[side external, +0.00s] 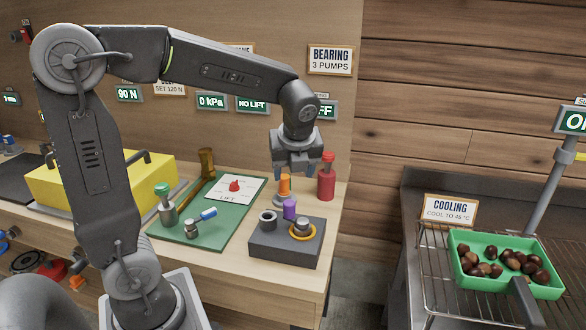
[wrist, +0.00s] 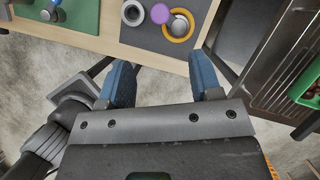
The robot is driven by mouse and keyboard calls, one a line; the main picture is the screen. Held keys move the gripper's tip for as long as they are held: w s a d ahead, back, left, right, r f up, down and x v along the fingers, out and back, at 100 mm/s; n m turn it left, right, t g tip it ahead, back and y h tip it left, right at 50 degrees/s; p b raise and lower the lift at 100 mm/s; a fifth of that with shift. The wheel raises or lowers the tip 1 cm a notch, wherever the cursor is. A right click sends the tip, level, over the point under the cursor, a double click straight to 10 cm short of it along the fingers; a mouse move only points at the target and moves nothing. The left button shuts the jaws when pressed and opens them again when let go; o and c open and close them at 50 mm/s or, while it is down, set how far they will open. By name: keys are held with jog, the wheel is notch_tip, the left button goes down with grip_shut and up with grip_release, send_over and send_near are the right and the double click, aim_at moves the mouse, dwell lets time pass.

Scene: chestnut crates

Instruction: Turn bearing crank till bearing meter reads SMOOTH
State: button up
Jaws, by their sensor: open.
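The block (side external: 285,249) carries a grey ring, an upright purple handle (side external: 290,209) and a metal hub inside a yellow ring (side external: 303,233). The purple handle also shows in the wrist view (wrist: 160,14), apart from the fingers. No label marks the crank. A meter (side external: 326,111) below the BEARING sign (side external: 331,60) is partly hidden by my arm; only "FF" shows.
An orange-topped part (side external: 284,186) and a red pump-like cylinder (side external: 326,178) stand behind the block. A green mat (side external: 225,225) with a hammer, a lift dial and small parts lies left. A green tray of chestnuts (side external: 462,283) sits on the right-hand rack.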

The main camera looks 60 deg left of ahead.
jog(key=m+g+h, duration=0.2)
jog(key=m+h, duration=0.2)
jog(key=m, duration=2.1)
send_over(290, 202)
notch_tip(290, 202, down, 14)
jog(key=shift+r, duration=0.15)
jog(key=shift+c, duration=0.3)
